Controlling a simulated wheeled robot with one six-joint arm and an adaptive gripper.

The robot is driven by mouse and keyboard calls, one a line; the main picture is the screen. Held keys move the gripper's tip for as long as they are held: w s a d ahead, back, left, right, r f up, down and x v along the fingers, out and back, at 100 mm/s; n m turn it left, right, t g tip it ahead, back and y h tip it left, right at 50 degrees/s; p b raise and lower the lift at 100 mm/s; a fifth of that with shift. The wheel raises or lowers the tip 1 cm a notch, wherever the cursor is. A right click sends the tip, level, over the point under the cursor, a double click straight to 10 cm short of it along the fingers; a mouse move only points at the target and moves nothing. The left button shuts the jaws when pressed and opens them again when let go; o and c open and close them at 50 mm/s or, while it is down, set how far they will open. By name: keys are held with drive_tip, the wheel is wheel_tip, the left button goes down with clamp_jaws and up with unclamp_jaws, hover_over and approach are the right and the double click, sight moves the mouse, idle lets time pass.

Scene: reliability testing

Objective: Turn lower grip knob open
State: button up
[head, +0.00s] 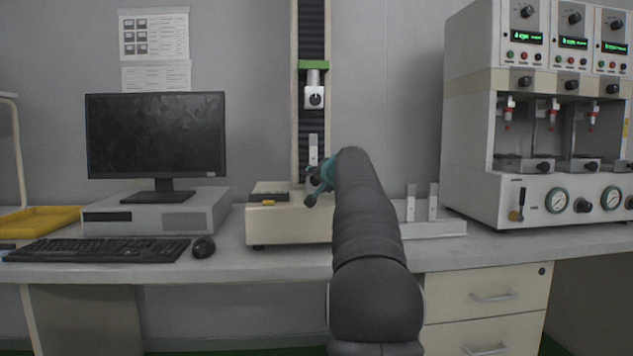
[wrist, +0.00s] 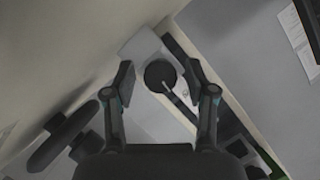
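The lower grip (head: 313,148) is a pale metal block low on the testing machine's column, partly hidden by my arm and gripper in the head view. In the wrist view its round dark knob (wrist: 160,76), with a thin light bar across it, sits on the pale grip block (wrist: 142,45). My gripper (wrist: 158,74) is open, with one finger to the left and one to the right of the knob and a visible gap on each side. In the head view my gripper (head: 316,182) is at the machine's base, in front of the lower grip.
The upper grip (head: 315,96) with its own knob hangs higher on the column. A small control panel (head: 268,192) lies on the machine base left of my gripper. Two upright metal pieces (head: 421,203) stand to the right. A monitor (head: 156,135) and mouse (head: 203,247) are at left.

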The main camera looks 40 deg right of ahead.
clamp_jaws()
drive_tip(key=shift+r+n+p, duration=0.15)
drive_tip(key=shift+n+p, duration=0.25)
drive_tip(key=shift+p, duration=0.05)
drive_tip(key=shift+g+h, duration=0.3)
drive_tip(key=shift+o, duration=1.5)
unclamp_jaws()
drive_tip(key=v, duration=1.2)
